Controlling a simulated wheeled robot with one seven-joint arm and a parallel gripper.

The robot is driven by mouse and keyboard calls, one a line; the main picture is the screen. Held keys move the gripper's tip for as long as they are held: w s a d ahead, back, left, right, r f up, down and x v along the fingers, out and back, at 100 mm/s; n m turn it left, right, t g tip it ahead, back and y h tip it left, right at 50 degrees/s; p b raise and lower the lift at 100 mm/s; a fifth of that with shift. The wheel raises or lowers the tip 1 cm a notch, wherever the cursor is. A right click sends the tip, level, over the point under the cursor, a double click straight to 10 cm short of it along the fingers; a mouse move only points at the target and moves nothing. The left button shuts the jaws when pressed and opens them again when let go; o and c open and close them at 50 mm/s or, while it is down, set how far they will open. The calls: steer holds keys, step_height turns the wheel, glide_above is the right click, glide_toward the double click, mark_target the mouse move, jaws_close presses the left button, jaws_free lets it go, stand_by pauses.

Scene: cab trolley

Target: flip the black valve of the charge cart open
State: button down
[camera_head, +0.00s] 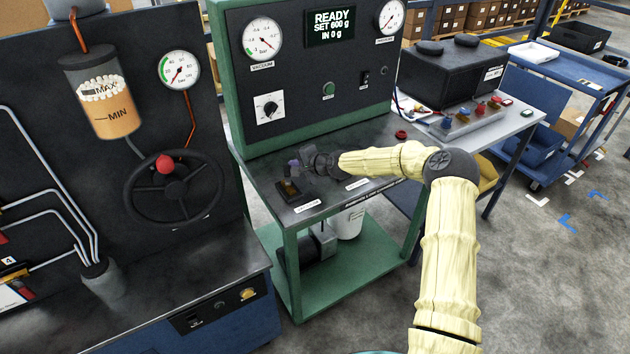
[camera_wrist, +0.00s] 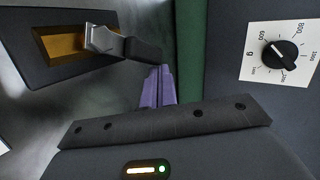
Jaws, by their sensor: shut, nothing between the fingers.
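The charge cart (camera_head: 240,100) is the green-framed cart with a dark panel. On its worktop sits a black valve plate (camera_head: 287,190) with a brass-coloured recess, also large in the wrist view (camera_wrist: 70,66). There the valve's lever (camera_wrist: 142,49) has a grey hub and a black handle pointing right. My gripper (camera_head: 293,163) has purple fingers, shut and empty. In the wrist view its fingertips (camera_wrist: 158,70) are right by the handle's free end; I cannot tell whether they touch. My wrist and forearm cover part of the worktop.
The cart's panel carries two gauges, a display (camera_head: 331,27) reading READY, SET 600 g, IN 0 g, and a white-plated dial (camera_wrist: 283,55). A handwheel (camera_head: 173,188) stands left. A red button (camera_head: 401,134) sits right on the worktop.

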steer(key=shift+a+n+g+y, duration=0.1)
steer(key=shift+n+g+y, duration=0.2)
stand_by(1.4)
